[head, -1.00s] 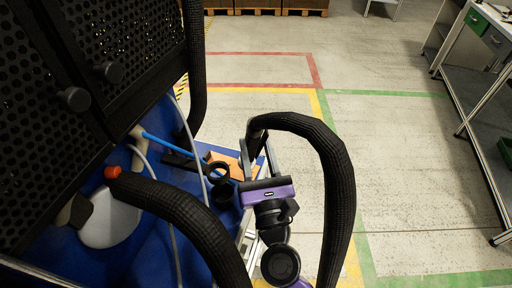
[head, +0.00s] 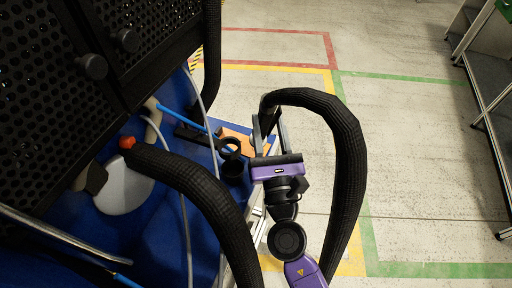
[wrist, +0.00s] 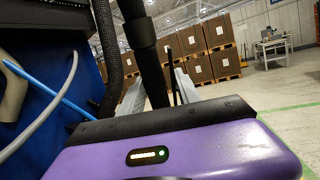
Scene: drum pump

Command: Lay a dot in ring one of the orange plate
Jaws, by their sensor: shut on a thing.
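The orange plate (head: 238,141) lies on the blue surface, left of my gripper in the head view. It is partly hidden by black fittings and the gripper, and I cannot make out its rings or any dot. My gripper (head: 270,128), with a purple body, is shut on the end part of a thick black hose (head: 347,150) just right of the plate. The hose arches up and to the right. In the wrist view the black held part (wrist: 147,60) stands between the grey fingers. Its tip is hidden, so I cannot tell its height over the plate.
A black ring holder (head: 231,147) and a black cup (head: 232,168) stand beside the plate. A second black hose (head: 190,185), a blue tube (head: 182,117) and a grey cable cross the blue surface. A perforated black cabinet (head: 60,70) rises at left. Open floor lies right.

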